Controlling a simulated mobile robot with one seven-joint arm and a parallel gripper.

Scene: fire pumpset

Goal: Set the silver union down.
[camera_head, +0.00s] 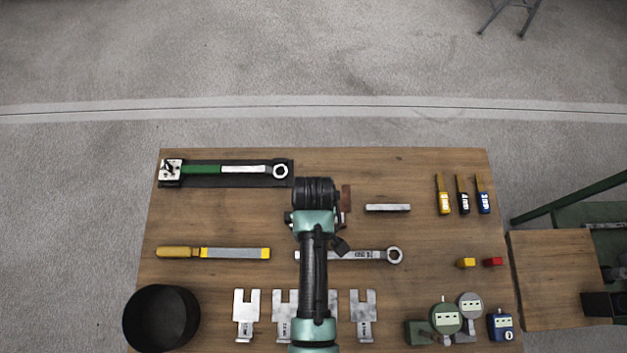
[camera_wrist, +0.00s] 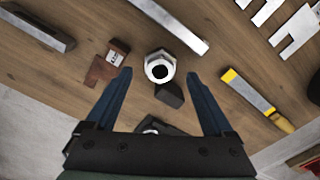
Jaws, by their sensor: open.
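The silver union (camera_wrist: 160,66) shows in the wrist view as a bright hexagonal ring with a dark bore facing the camera. It lies between and slightly beyond the fingertips, with a visible gap on each side. My gripper (camera_wrist: 160,73) is open, its two blue fingers spread apart. A dark block-like shape (camera_wrist: 170,95) shows just below the union; I cannot tell whether they touch. In the head view my arm hides the union and the fingertips.
A ring spanner (camera_head: 368,255) lies near my gripper, with a red-brown piece (camera_wrist: 106,66) and a grey bar (camera_head: 388,208) close by. Gauges (camera_head: 445,318) stand at front right.

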